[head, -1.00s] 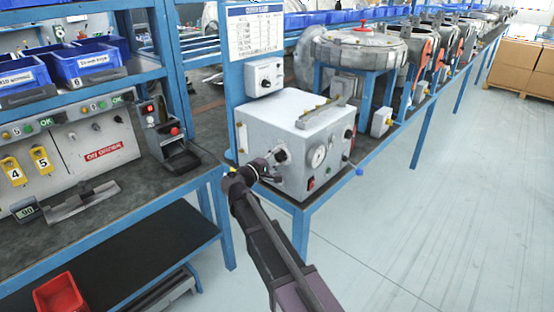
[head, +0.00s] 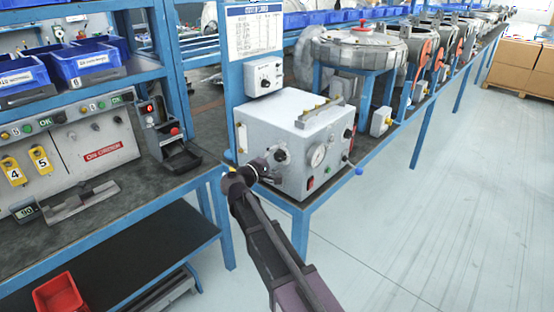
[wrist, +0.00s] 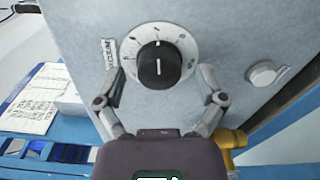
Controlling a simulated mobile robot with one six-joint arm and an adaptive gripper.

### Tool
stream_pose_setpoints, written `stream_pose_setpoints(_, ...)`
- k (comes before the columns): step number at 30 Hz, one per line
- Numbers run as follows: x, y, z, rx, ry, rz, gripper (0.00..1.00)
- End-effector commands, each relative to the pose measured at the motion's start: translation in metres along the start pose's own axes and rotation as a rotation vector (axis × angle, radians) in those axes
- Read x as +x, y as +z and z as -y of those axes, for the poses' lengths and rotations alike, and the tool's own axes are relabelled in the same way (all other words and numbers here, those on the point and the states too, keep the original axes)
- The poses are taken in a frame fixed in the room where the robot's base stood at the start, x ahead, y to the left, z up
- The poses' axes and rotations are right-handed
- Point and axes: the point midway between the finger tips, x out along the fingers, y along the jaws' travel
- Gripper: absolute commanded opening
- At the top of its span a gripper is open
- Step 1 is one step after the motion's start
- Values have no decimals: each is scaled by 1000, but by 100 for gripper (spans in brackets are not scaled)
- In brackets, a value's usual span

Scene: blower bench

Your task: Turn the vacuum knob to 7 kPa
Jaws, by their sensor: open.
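The vacuum knob (wrist: 160,65) is a black round knob on a white dial plate with dark marks, beside a small label reading VACUUM. A white line on the knob points toward the top of the wrist view. In the head view the knob (head: 281,155) sits on the front of a light grey box (head: 268,112). My gripper (wrist: 162,72) is open, with one finger on each side of the dial and visible space between fingers and knob. In the head view my gripper (head: 264,167) is just in front of the knob. The dial's figures are too small to read.
In the wrist view a light round fitting (wrist: 265,73) stands out right of the knob.

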Motion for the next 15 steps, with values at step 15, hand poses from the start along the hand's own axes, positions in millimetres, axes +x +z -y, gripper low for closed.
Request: stream_pose_setpoints(15,-20,0,0,-1,1,-4,90)
